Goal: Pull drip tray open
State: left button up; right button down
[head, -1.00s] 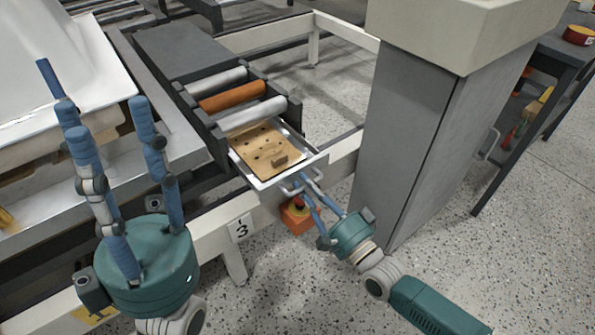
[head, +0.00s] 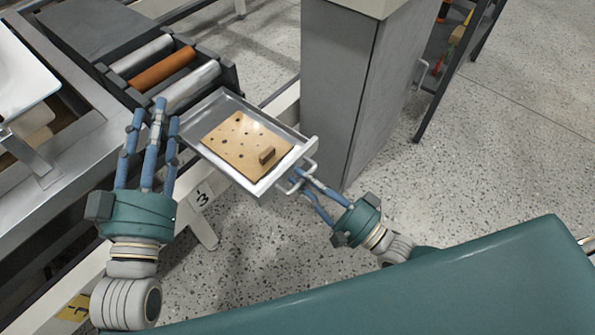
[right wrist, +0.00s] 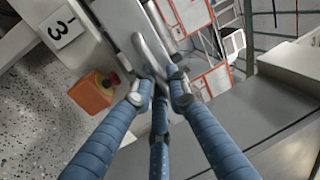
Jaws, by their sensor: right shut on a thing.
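The drip tray (head: 222,110) is a shallow metal tray that sticks well out from under the roller unit in the head view. A wooden board with holes (head: 240,140) and a small block lies in it. The tray's handle (head: 297,178) is on its front end. My right gripper (head: 302,182) is shut on the handle; in the right wrist view its blue fingers close around the handle bar (right wrist: 150,50). My left gripper (head: 150,112) is left of the tray, fingers pointing up and spread apart, holding nothing that I can see.
The roller unit (head: 165,70) with an orange roller stands behind the tray. A grey cabinet (head: 340,95) stands close to the tray's right. An orange box with a red button (right wrist: 95,90) shows in the right wrist view. Speckled floor (head: 250,260) is open in front.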

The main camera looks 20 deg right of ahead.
jog(key=shift+r, duration=0.15)
jog(key=c, duration=1.8)
grip_release()
jog(key=v, duration=1.2)
